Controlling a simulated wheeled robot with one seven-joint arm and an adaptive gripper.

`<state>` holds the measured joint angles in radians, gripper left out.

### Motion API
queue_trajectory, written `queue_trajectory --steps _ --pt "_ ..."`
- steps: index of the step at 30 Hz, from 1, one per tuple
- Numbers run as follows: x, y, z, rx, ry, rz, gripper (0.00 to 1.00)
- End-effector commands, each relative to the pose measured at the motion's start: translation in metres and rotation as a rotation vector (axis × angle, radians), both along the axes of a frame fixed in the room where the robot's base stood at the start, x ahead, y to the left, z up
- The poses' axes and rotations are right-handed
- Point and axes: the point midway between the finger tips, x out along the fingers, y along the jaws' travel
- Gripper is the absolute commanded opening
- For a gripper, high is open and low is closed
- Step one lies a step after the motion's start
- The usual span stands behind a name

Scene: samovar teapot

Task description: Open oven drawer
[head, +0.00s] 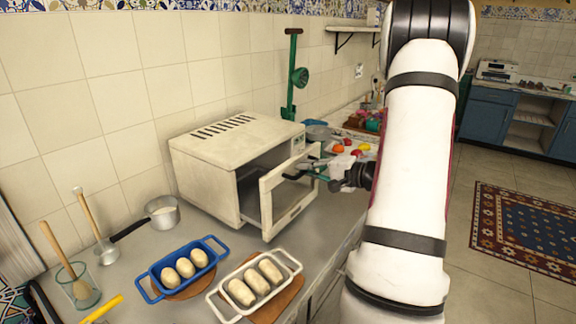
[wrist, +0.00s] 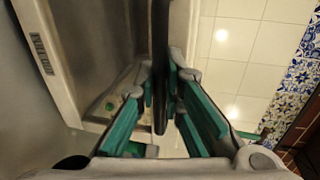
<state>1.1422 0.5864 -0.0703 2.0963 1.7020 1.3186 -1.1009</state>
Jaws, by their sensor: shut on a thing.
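The oven (head: 212,182) is a worn cream countertop box with vents on top, standing on the grey counter. Its framed door (head: 270,212) is swung partly open, and the dark inside shows behind it. My gripper (head: 308,170) is at the outer side of the door, reaching in from the right. In the wrist view my gripper (wrist: 161,88) has its green-padded fingers closed on both sides of a dark bar, the door handle (wrist: 160,50). My arm hides part of the counter behind.
A blue tray (head: 152,293) and a white tray (head: 213,305) with dough pieces stand in front of the oven, the white one close to the door. A saucepan (head: 164,213) stands left. Open floor (head: 500,295) lies right.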

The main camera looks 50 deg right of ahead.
Motion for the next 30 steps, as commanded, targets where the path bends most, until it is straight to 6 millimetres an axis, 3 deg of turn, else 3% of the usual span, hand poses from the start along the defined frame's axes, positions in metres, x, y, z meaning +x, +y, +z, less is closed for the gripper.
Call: queue_trajectory --steps 6,12,27,28,30 --pt "-0.053 -0.008 -0.002 0.001 0.002 -0.004 0.0" --pt "-0.082 -0.012 -0.001 0.0 0.002 -0.002 0.0" --pt "-0.092 -0.013 -0.001 0.001 0.002 0.001 0.0" --pt "-0.092 -0.013 -0.001 0.001 0.002 0.001 0.13" --pt "-0.092 -0.013 -0.001 0.001 0.002 0.001 0.29"
